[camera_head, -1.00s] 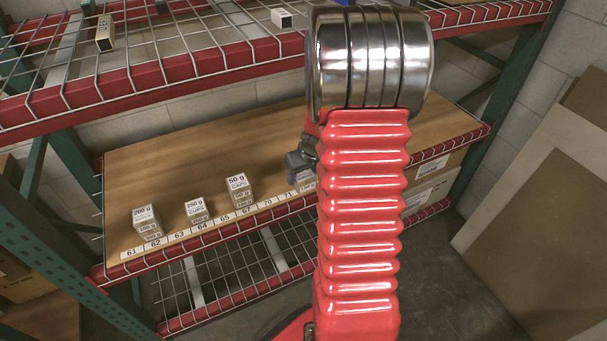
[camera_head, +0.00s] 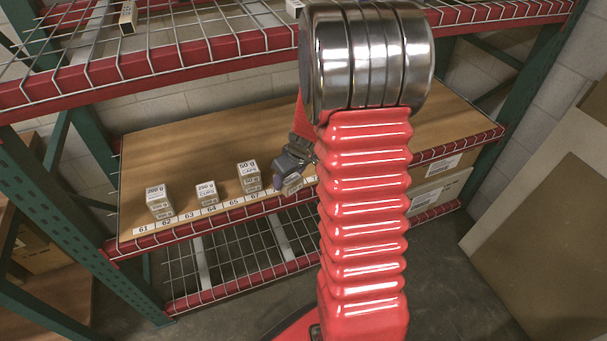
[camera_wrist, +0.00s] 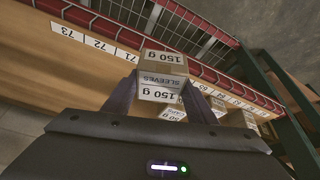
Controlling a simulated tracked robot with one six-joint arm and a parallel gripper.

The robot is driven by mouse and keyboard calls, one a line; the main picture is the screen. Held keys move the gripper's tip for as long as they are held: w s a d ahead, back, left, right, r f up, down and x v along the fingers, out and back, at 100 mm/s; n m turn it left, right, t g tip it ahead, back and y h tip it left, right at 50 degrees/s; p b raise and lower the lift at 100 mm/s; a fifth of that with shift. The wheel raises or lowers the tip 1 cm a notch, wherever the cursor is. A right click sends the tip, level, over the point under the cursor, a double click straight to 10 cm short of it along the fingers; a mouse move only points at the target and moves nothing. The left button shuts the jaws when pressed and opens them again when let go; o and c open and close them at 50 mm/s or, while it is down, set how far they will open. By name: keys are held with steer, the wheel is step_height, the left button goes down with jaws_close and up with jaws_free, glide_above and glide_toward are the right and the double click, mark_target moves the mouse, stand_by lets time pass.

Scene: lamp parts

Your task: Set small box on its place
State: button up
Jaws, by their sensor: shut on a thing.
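My gripper (camera_wrist: 160,98) is shut on a small box (camera_wrist: 160,92) marked "150 g SLEEVES", with one finger on each side of it. In the head view the gripper (camera_head: 284,180) is at the shelf's front edge, right of the "50 g CAPS" box, and the small box (camera_head: 293,185) shows only partly beside it. The box is over the row of number labels in the wrist view and covers some between 71 and 65. I cannot tell whether it touches the shelf. The wooden shelf (camera_head: 200,150) carries the number strip along its front.
Boxes marked 200 g (camera_head: 158,200), 250 g (camera_head: 207,194) and 50 g (camera_head: 248,176) stand along the front edge to the left. The shelf behind them is clear. A wire rack with a red beam (camera_head: 150,72) is above.

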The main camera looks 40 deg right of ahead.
steer(key=w+a+n+y, duration=0.1)
steer(key=w+a+n, duration=0.1)
steer(key=a, duration=0.9)
steer(key=w+a+n+y, duration=0.1)
steer(key=w+a+n, duration=0.1)
steer(key=a, duration=1)
steer(key=shift+w+n+g, duration=0.15)
steer(key=shift+n+g, duration=0.15)
steer(key=shift+n, duration=0.4)
steer(key=shift+d+f, duration=0.1)
steer(key=shift+d, duration=0.05)
